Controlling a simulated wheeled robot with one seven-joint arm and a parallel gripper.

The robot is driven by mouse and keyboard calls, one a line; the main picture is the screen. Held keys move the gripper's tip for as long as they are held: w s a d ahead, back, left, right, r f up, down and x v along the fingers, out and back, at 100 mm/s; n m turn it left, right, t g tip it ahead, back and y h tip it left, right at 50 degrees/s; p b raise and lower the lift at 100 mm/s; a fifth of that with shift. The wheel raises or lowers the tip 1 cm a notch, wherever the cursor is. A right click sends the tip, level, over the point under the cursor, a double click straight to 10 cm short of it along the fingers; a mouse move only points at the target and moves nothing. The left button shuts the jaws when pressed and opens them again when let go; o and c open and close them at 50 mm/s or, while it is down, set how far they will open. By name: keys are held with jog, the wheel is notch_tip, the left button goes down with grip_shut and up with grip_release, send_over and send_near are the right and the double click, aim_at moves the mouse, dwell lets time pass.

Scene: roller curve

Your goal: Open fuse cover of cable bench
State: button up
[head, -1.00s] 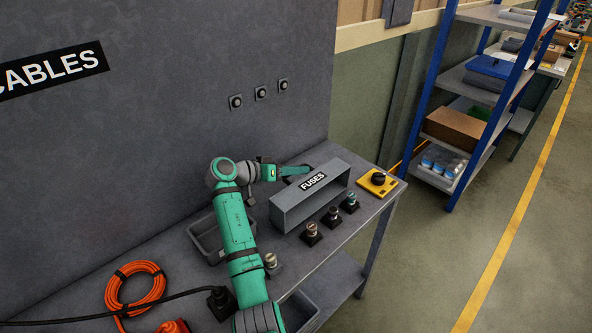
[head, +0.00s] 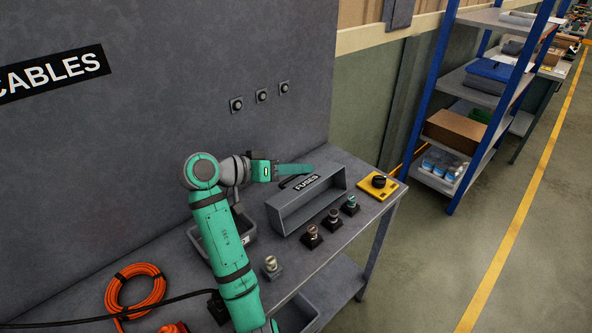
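The fuse box (head: 312,207) is a long grey box on the bench (head: 352,238). Its front looks recessed. A black FUSES label (head: 306,183) lies along its top edge, seen at a slant. A dark bar, perhaps a handle, shows just behind the label. My gripper (head: 296,173) is at the back of the box, close to this bar, with its green side towards the camera. I cannot tell whether its fingers are apart or shut on the bar, nor whether they touch the cover. The cover's far side is hidden.
Several plug-like fittings stand in front of the box, one of them green-topped (head: 350,205). A yellow switch plate (head: 378,186) lies to its right. An orange cable coil (head: 136,290) and a grey bin (head: 205,243) are to the left. The wall (head: 170,100) rises close behind.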

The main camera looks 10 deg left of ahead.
jog(key=shift+s+r, duration=0.35)
jog(key=shift+s, duration=0.55)
